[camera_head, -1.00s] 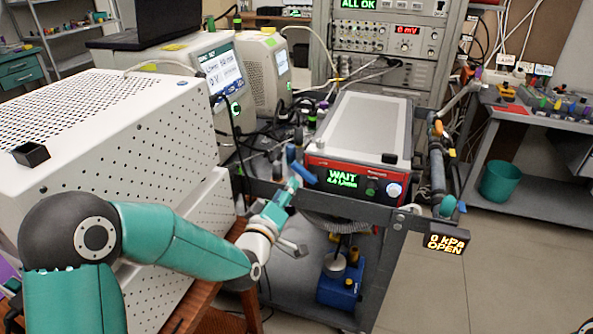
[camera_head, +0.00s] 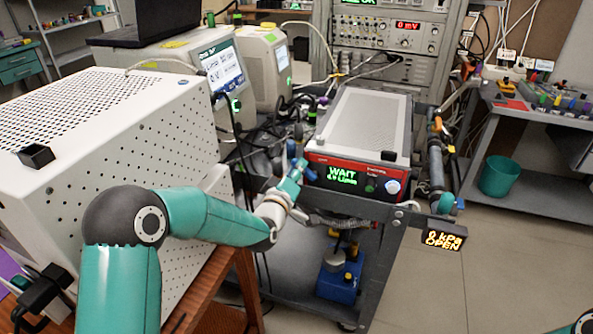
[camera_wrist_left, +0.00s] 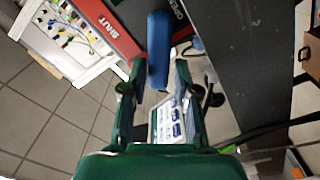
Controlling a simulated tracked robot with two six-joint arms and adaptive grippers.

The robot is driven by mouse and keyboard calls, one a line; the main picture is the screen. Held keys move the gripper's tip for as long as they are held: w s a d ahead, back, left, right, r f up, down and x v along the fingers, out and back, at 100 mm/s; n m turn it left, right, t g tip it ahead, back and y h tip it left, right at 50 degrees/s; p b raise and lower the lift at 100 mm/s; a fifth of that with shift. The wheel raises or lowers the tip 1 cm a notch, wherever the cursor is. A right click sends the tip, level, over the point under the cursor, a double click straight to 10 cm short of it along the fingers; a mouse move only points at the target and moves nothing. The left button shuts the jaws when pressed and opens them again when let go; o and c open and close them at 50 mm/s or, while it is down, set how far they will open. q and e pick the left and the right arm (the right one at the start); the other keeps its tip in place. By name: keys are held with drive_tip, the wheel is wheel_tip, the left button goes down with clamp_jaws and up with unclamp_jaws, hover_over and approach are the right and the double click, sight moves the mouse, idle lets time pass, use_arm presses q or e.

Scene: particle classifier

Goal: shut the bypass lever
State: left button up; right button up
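The bypass lever is a blue handle (camera_head: 309,174) at the left front of the red-fronted instrument. In the left wrist view the blue lever (camera_wrist_left: 158,48) stands out between the labels SHUT and OPEN. My left gripper (camera_head: 292,182) is at the lever. In the left wrist view its green fingers (camera_wrist_left: 158,80) are apart, with the lever's near end between their tips; I cannot tell whether they touch it. A small display (camera_head: 441,236) reads 0 kPa OPEN. My right gripper is not in view.
The instrument (camera_head: 365,130) shows WAIT and sits on a dark cart (camera_head: 375,260). A white perforated cabinet (camera_head: 150,135) stands close at the left. Cables and hoses crowd behind the lever. The floor (camera_head: 500,270) at the right is clear.

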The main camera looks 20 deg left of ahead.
use_arm(q)
clamp_jaws()
idle(0.3)
drive_tip(key=m+b, duration=0.1)
drive_tip(key=d+m+b, duration=0.1)
drive_tip(key=m+b, duration=0.2)
drive_tip(key=b, duration=0.1)
drive_tip(key=shift+d+r, duration=0.25)
drive_tip(key=shift+r, duration=0.15)
drive_tip(key=m, duration=0.1)
drive_tip(key=m+b, duration=0.1)
drive_tip(key=d+m, duration=0.1)
drive_tip(key=shift+r, duration=0.25)
drive_tip(key=shift+s+d+r+m+b, duration=0.1)
drive_tip(key=shift+d+m+b, duration=0.25)
drive_tip(key=shift+m, duration=0.6)
drive_tip(key=shift+d+r+m+b, duration=0.1)
drive_tip(key=shift+d+m+b, duration=0.2)
drive_tip(key=shift+m, duration=0.65)
drive_tip(key=shift+d, duration=0.1)
